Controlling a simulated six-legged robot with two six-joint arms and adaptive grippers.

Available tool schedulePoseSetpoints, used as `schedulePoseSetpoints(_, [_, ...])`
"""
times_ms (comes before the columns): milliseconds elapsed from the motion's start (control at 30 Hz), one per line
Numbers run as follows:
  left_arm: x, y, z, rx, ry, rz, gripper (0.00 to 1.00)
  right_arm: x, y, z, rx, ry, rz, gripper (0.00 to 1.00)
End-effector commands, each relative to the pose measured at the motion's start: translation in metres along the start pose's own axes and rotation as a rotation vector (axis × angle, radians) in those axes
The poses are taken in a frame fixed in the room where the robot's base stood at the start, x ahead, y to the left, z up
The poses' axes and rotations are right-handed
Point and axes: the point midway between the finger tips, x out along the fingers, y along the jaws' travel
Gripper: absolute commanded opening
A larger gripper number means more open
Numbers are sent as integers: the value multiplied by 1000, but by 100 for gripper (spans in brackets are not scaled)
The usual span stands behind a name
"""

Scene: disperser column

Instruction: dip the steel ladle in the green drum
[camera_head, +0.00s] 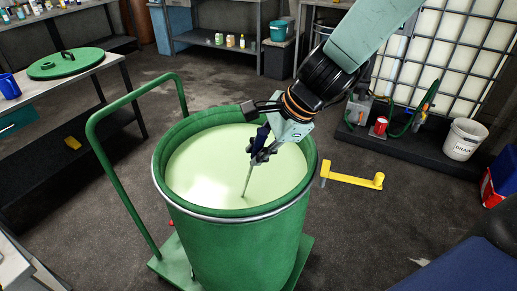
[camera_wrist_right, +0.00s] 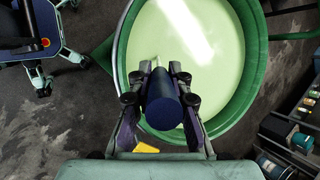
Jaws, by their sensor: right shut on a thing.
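The green drum (camera_head: 240,245) stands upright on a green trolley and is nearly full of pale green liquid (camera_head: 205,165). My right gripper (camera_head: 261,152) is over the drum, shut on the dark blue handle of the steel ladle (camera_head: 247,181). The ladle's thin shaft slants down to the liquid near the middle of the drum. Its bowl does not show, and its lower end appears to meet the surface. In the right wrist view the blue handle (camera_wrist_right: 163,100) sits between the fingers, with the drum's rim (camera_wrist_right: 257,70) around the liquid beyond. My left gripper is out of view.
The trolley's green handle (camera_head: 92,135) rises left of the drum. A table (camera_head: 55,88) at left holds a green lid (camera_head: 66,64) and a blue mug (camera_head: 9,86). A yellow bracket (camera_head: 352,180) and a white bucket (camera_head: 465,139) are at right.

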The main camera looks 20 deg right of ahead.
Motion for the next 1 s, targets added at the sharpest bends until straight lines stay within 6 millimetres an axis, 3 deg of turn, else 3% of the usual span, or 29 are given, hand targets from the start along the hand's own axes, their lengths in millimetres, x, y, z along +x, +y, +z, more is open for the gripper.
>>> schedulePoseSetpoints(500, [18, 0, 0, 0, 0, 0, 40, 16, 6, -7, -1, 0, -2, 0])
schedulePoseSetpoints(1000, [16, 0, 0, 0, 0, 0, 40, 14, 5, -6, -1, 0, -2, 0])
